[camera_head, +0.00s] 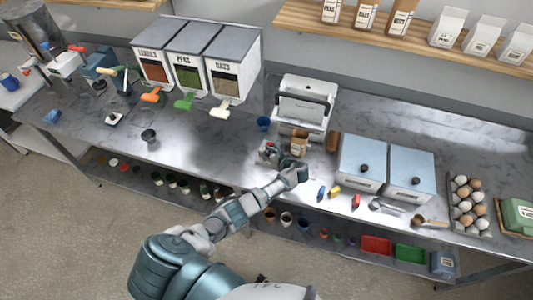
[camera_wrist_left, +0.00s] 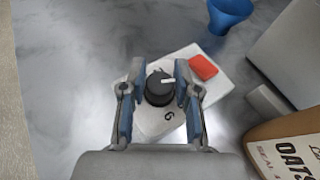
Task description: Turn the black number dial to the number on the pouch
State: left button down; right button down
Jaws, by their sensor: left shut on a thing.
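The black number dial (camera_wrist_left: 158,95) sits on a pale plate (camera_wrist_left: 218,84) in the left wrist view. Its white pointer mark points right, slightly up. A "6" is printed on the plate below the dial, and other numbers are hidden by my fingers. The brown pouch (camera_head: 299,143) stands just right of the plate. In the left wrist view the pouch (camera_wrist_left: 290,143) reads "OATS" with a "SEAL" line that is cut off. My right gripper is out of view.
A red button (camera_wrist_left: 203,67) is on the plate beside the dial. A blue cup (camera_head: 263,123) and a white machine (camera_head: 303,107) stand behind. Small coloured items (camera_head: 335,191) lie right of my arm.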

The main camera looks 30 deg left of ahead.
pick_arm(q)
jog(key=shift+s+d+f+n+g, duration=0.1)
jog(key=shift+f+n+g, duration=0.2)
jog(key=shift+g, duration=0.2)
jog(key=c, duration=0.8)
grip_release()
jog(key=shift+r, duration=0.1)
jog(key=shift+c, duration=0.2)
jog(key=v, duration=1.2)
jog(key=shift+d, duration=0.1)
